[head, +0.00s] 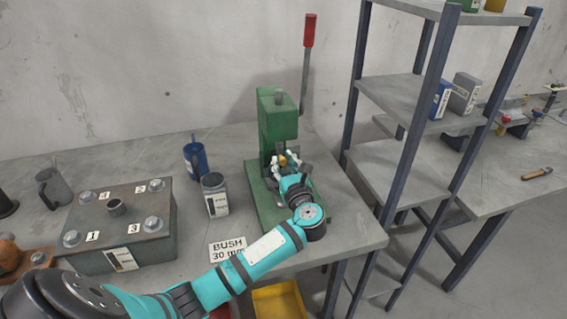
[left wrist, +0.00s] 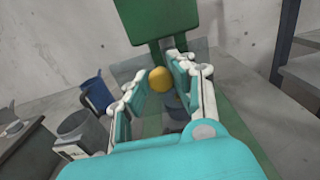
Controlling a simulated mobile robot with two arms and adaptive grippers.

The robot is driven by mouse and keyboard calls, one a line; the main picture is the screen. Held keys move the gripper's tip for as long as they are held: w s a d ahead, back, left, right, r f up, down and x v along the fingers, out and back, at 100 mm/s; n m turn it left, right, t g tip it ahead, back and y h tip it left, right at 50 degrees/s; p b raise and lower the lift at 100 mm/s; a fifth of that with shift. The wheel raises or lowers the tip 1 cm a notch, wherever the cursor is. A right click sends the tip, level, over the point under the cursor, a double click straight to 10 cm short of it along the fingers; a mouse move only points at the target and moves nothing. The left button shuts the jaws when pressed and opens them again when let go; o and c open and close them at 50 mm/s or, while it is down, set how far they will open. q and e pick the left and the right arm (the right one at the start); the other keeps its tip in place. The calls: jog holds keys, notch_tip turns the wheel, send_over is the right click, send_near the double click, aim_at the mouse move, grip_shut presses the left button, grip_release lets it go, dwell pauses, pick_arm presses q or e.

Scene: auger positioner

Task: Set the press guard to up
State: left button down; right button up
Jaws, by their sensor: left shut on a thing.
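The green press (head: 277,118) stands on the workbench, with a long lever ending in a red handle (head: 309,30) pointing up. Its guard shows in the left wrist view as a faint clear sheet (left wrist: 210,58) with a yellow-orange knob (left wrist: 160,79). I cannot tell clearly how the sheet is tilted. My left gripper (head: 284,164) is at the front of the press, below its head, shut on the guard's knob. In the left wrist view the knob sits between the fingertips. The gripper hides much of the guard in the head view. My right gripper is not in view.
Left of the press are a grey labelled jar (head: 214,195), a blue mug (head: 196,160) and a metal block with bolts (head: 118,228). A "BUSH 30 mm" card (head: 229,249) lies in front. A shelf rack (head: 402,178) stands close on the right.

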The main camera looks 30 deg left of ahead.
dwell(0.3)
pick_arm(q)
jog(key=shift+w+d+r, duration=0.1)
jog(key=shift+r, duration=0.25)
notch_tip(320, 180, up, 8)
jog(key=p, duration=0.3)
jog(key=shift+r, duration=0.25)
jog(key=c, duration=1.3)
grip_release()
jog(key=shift+r, duration=0.1)
jog(key=shift+c, duration=0.2)
jog(key=shift+o, duration=1.2)
jog(key=shift+f, duration=0.2)
